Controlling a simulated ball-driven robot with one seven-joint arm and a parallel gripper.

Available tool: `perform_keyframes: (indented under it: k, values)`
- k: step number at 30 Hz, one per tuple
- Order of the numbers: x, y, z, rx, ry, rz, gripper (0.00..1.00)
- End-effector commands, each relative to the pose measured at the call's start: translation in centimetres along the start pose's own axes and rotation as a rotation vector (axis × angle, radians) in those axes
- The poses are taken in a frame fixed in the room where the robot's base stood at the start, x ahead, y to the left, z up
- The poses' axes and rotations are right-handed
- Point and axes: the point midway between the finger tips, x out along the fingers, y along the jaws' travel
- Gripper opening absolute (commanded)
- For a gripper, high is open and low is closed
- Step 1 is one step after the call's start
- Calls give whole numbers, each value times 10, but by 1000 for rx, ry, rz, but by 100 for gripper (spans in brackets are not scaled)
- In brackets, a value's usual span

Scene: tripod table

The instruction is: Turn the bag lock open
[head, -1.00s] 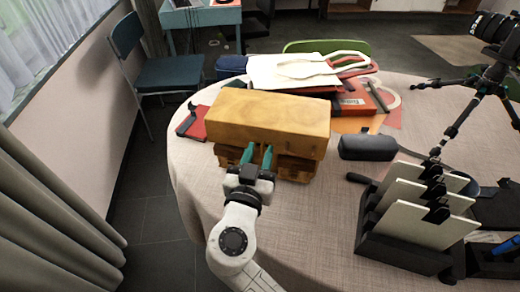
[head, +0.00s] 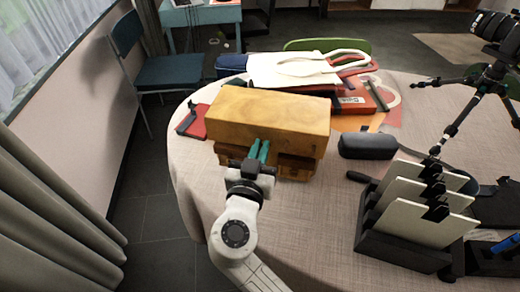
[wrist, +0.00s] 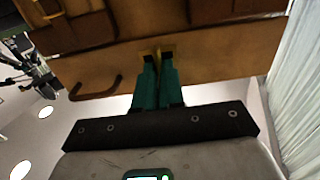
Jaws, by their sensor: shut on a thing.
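The tan leather bag (head: 268,115) stands upright on the table, its front facing my arm. My gripper (head: 259,146) reaches up to the bag's front below the large flap. In the wrist view, my gripper's teal fingers (wrist: 157,62) are close together on the small gold bag lock (wrist: 157,52). The fingers hide most of the lock, so how far it is turned cannot be told. In the head view the lock is hidden behind the fingers.
A black case (head: 368,146) lies right of the bag. A black rack with pale panels (head: 405,232) stands at front right. A tripod (head: 468,108) is at the right. Folded items and a red box (head: 350,102) lie behind. The table front is bare.

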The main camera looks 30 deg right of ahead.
Motion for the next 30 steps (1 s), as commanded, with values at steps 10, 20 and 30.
perform_keyframes:
  k: [10,20,30]
  values:
    - [0,0,0,-46,0,1,0]
    - [1,-2,1,-270,0,2,0]
    - [0,-6,2,-594,-1,1,0]
